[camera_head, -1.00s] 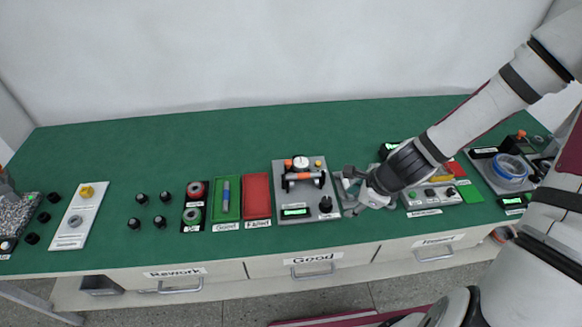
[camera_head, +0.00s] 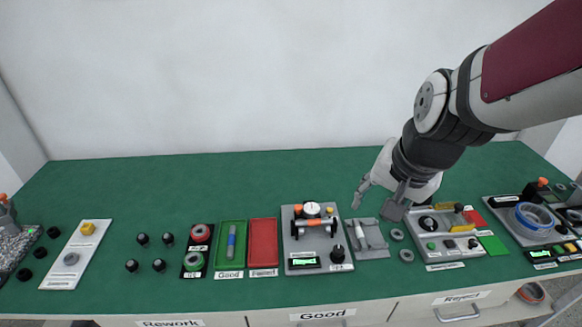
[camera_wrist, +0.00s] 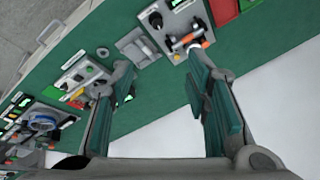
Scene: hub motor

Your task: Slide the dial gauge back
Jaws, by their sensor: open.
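The dial gauge (camera_head: 312,209) has a white round face and stands at the back of a grey fixture plate (camera_head: 291,241) right of the table's middle. A shaft with orange and dark parts (camera_head: 315,224) lies across supports in front of it. The fixture's small display (camera_head: 303,262) is lit green. In the wrist view the dial gauge (camera_wrist: 194,46) shows beyond my right finger, partly hidden. My gripper (camera_head: 377,200) is open and empty, above the table to the right of the fixture. Its spread fingers (camera_wrist: 158,97) show in the wrist view, with nothing between them.
A grey block (camera_head: 367,236) and two rings (camera_head: 406,255) lie right of the fixture. Further right is another station (camera_head: 437,246). The red tray (camera_head: 263,242) and green tray (camera_head: 231,244) stand left. The green table behind the fixture is clear.

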